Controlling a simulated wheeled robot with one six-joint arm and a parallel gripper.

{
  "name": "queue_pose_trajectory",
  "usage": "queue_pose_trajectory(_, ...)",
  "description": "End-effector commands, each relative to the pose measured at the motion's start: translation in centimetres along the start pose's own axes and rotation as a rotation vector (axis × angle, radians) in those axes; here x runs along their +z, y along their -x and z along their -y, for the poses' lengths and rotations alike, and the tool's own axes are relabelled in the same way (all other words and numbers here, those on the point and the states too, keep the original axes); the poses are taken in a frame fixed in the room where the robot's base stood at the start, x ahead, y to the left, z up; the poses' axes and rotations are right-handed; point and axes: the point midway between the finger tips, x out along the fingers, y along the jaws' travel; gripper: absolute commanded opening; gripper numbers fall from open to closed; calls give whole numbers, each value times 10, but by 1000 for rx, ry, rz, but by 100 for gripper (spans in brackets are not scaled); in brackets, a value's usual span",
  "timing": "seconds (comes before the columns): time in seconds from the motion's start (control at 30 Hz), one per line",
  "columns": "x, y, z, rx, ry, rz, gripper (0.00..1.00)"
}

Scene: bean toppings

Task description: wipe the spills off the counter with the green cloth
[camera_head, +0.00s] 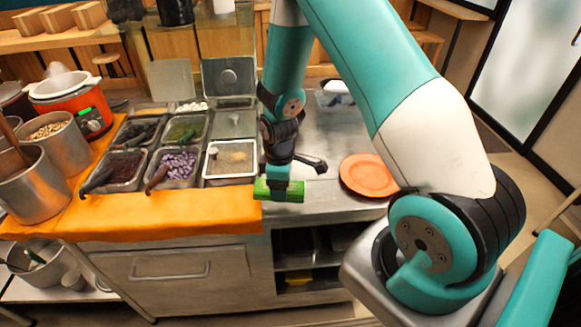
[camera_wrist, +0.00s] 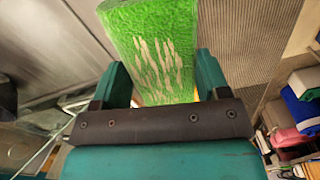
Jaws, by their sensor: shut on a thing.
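My gripper (camera_head: 279,176) is shut on the green cloth (camera_head: 291,194) near the counter's front edge, right of the orange cover. In the wrist view the cloth (camera_wrist: 152,45) fills the space between the two fingers of my gripper (camera_wrist: 160,80). It is bright green with pale, whitish streaks. Whether the cloth touches the counter I cannot tell. The steel counter (camera_head: 325,197) shows bare metal around the cloth. I cannot make out any clear spill on it; my arm hides part of the surface.
An orange plate (camera_head: 368,174) lies on the counter to the right of the cloth. Metal trays of toppings, such as purple cubes (camera_head: 177,166), stand to the left. Steel pots (camera_head: 32,187) and an orange cooker (camera_head: 70,98) are at far left. A clear container (camera_head: 336,97) stands behind.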

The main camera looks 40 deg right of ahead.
Motion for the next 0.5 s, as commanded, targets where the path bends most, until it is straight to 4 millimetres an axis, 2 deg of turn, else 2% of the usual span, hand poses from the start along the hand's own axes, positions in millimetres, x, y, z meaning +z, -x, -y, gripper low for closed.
queue_pose_trajectory(0.1,9,6,-14,2,286,-1,50)
queue_pose_trajectory(0.3,22,15,-30,2,712,0,50)
queue_pose_trajectory(0.5,28,19,-37,0,937,0,50)
